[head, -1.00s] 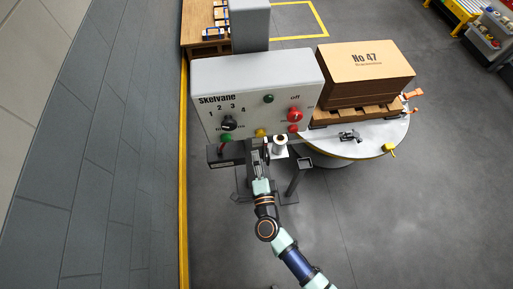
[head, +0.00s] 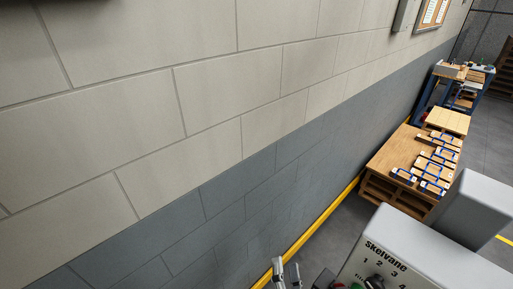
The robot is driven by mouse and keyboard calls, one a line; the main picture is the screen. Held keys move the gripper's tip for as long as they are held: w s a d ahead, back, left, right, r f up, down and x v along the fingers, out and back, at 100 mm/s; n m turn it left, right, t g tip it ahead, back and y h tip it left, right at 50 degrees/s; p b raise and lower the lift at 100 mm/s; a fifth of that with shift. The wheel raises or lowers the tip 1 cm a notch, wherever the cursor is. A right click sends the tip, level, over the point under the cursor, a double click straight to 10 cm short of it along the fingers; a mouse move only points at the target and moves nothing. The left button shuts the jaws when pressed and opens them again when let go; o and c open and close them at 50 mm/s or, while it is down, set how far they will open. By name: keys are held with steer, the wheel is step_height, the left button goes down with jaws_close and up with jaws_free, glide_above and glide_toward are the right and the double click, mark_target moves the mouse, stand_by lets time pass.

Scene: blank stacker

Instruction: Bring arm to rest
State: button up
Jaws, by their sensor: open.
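My gripper (head: 286,271) shows at the bottom edge of the head view, mostly cut off. Its two grey fingertips point up and stand apart, with nothing seen between them. It is to the left of the Skelvane control panel (head: 425,262), close to it in the picture; I cannot tell the distance. The rest of my arm is out of view.
The panel shows a black selector knob (head: 375,282) and numbers, cut off below. A block wall (head: 200,130) with a yellow kerb (head: 335,209) fills the left.

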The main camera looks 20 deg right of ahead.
steer(key=w+a+r+n+g+y, duration=0.1)
steer(key=a+r+n+y, duration=0.2)
steer(key=a+n, duration=0.25)
steer(key=w+a+r+n+g+y, duration=0.1)
steer(key=a+r+n+y, duration=0.25)
steer(key=a, duration=0.35)
steer(key=s+a+r+n+g+h, duration=0.1)
steer(key=s+a+n+g+h, duration=0.1)
steer(key=s+a+n+g, duration=0.3)
step_height(320, 180, up, 28)
steer(key=s+d+m+p, duration=0.1)
steer(key=s+d+p, duration=0.15)
steer(key=p, duration=2.55)
step_height(320, 180, down, 58)
steer(key=b, duration=5.8)
steer(key=shift+w+r+t, duration=0.15)
steer(key=shift+w+t, duration=0.15)
